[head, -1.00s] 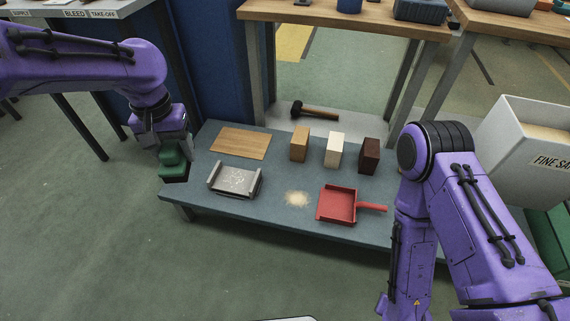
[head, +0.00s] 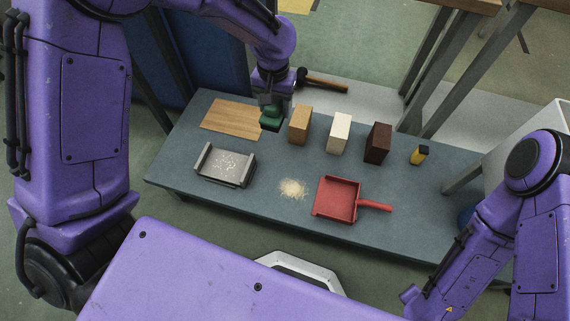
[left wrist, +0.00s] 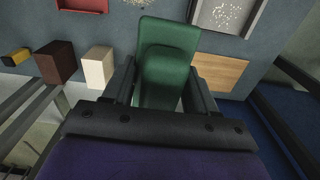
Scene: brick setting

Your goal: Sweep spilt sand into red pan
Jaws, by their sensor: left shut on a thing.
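A small pile of spilt sand (head: 292,188) lies on the grey-blue table (head: 270,232) between the grey tray and the red pan. The red pan (head: 337,199) rests on the table to the right of the sand, its handle pointing right; its edge shows in the left wrist view (left wrist: 83,5). My left gripper (head: 270,104) is shut on a green brush (head: 271,117) and holds it near the wooden board's right edge. The green brush fills the middle of the left wrist view (left wrist: 165,55), between the fingers. My right gripper is out of view.
A grey tray (head: 207,181) with white specks stands left of the sand. A wooden board (head: 230,120) lies at the back left. Tan (head: 300,125), cream (head: 339,133) and dark brown (head: 377,142) blocks stand along the back, with a small yellow-black item (head: 419,155) and a hammer (head: 325,84).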

